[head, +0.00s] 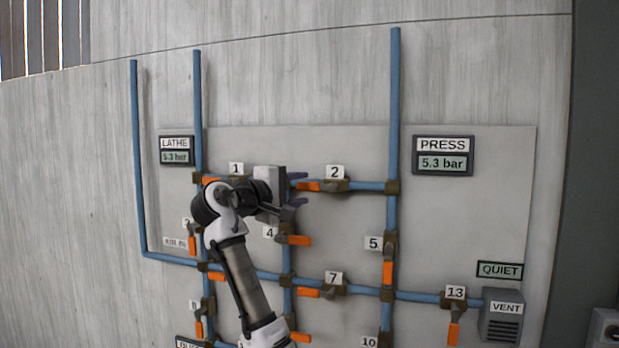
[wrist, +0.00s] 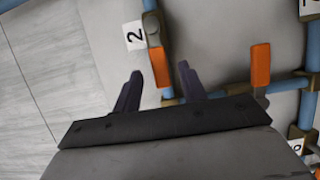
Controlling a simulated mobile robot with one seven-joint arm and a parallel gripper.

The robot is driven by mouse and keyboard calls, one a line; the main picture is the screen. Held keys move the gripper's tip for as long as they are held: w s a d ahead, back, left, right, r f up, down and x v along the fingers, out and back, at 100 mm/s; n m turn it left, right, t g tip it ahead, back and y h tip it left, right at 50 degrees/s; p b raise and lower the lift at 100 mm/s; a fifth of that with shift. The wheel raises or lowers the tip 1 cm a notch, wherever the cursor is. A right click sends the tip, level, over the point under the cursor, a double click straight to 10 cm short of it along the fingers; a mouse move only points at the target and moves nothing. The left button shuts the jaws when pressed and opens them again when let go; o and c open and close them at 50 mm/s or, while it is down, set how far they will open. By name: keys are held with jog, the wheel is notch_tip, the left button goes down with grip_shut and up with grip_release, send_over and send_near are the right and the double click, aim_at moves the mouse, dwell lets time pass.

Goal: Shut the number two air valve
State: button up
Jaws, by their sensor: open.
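The number two valve (head: 335,185) sits on the upper horizontal blue pipe under a white "2" label (head: 334,171). Its orange handle (head: 309,186) points left from the valve body and lies along the pipe. In the wrist view, the handle (wrist: 160,68) also lines up with its pipe, beside the "2" label (wrist: 134,36). My gripper (head: 303,188) is open, with one dark finger above and one below the handle's left end. In the wrist view, the gripper's fingers (wrist: 160,72) stand on either side of the handle, with gaps. Whether they reach its depth is unclear.
Valve four's orange handle (head: 299,240) sticks out right, below my gripper; it also shows in the wrist view (wrist: 260,65). Valve five (head: 388,245) and valve seven (head: 334,290) are nearby. The PRESS gauge (head: 443,163) reads 5.3 bar. The panel between valves two and seven is bare.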

aim_at(308, 187)
jog(key=shift+p+x, duration=0.6)
jog(key=shift+x, duration=1.5)
jog(key=shift+a, duration=0.1)
jog(key=shift+c, duration=0.4)
grip_shut()
